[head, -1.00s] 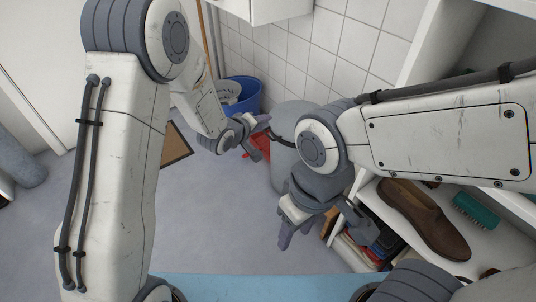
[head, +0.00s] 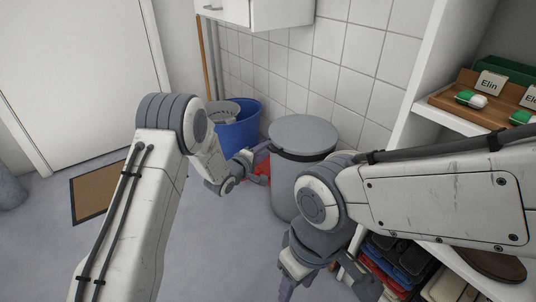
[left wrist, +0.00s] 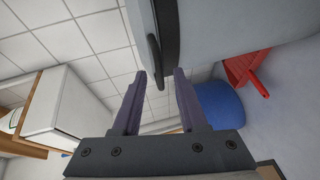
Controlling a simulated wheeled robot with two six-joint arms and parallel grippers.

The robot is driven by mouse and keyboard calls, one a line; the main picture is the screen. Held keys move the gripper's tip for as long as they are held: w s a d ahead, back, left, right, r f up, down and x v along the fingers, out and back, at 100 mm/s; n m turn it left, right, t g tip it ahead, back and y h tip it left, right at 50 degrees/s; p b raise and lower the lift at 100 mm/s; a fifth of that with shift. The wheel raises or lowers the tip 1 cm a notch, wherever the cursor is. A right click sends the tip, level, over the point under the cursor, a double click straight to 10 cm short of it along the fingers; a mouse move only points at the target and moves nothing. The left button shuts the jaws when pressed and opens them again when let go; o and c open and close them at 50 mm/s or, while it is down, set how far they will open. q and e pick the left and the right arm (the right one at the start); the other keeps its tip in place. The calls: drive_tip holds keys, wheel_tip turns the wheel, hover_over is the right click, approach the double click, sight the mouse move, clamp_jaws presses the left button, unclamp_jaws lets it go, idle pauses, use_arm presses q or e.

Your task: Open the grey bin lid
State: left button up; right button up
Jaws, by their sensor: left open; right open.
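The grey bin (head: 290,185) stands against the tiled wall, with its round lid (head: 303,132) lying flat and shut above a dark band. The bin also fills the top of the left wrist view (left wrist: 235,28), where a black handle (left wrist: 155,58) sticks out at the band. My left gripper (head: 262,157) is open beside the bin's left side, near the band. In the left wrist view its fingertips (left wrist: 160,72) lie either side of the handle's end; I cannot tell if they touch it. My right gripper (head: 322,286) is open and low, in front of the bin and shelf.
A blue bucket (head: 240,128) and a red item (head: 262,170) are behind my left gripper. A shelf unit (head: 428,100) with shoes and name cards stands on the right. A cabinet (head: 283,12) hangs above. The floor on the left is clear around a brown mat (head: 92,192).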

use_arm(q)
drive_tip(key=shift+b+x, duration=0.45)
drive_tip(key=shift+x, duration=0.95)
clamp_jaws()
drive_tip(key=shift+s, duration=0.1)
